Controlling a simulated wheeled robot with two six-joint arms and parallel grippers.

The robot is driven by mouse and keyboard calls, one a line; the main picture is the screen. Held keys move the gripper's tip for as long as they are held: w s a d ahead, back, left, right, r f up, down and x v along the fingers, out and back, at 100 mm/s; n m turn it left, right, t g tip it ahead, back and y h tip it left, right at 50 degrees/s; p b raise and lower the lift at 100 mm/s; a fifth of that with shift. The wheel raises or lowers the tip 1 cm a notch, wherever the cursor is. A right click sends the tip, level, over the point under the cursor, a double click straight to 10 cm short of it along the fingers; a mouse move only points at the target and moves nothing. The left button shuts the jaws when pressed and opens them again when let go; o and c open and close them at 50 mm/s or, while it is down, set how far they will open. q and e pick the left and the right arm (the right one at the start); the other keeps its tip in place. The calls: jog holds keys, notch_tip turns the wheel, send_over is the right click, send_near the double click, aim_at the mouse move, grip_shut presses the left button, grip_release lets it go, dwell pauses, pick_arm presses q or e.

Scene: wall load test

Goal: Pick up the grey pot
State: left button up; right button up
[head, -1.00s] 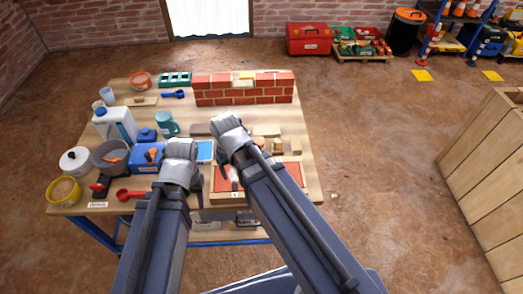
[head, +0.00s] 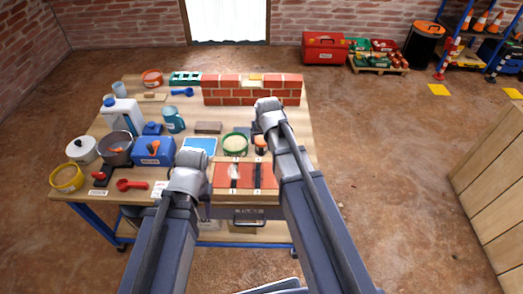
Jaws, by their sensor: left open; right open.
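The grey pot (head: 116,150) stands on the left part of the wooden table, with something orange inside it. It sits between a white lidded pot (head: 82,151) and a blue box (head: 153,151). My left gripper (head: 192,163) is over the table's front half, to the right of the grey pot and apart from it. My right gripper (head: 267,108) is further right, near the brick wall's front. Both are open and appear empty; their fingertips are hard to make out.
A white and blue jug (head: 122,112) stands behind the grey pot, and a yellow tub (head: 67,178) at the front left corner. A red scoop (head: 131,184) lies in front. A small brick wall (head: 251,94) stands at the back right.

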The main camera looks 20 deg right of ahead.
aim_at(262, 142)
jog(key=shift+b+x, duration=2.5)
jog(key=shift+x, duration=0.1)
jog(key=shift+a, duration=0.2)
jog(key=shift+r, duration=0.1)
jog(key=c, duration=1.1)
jog(key=shift+r, duration=0.1)
notch_tip(262, 142, up, 10)
jog(key=p, duration=1)
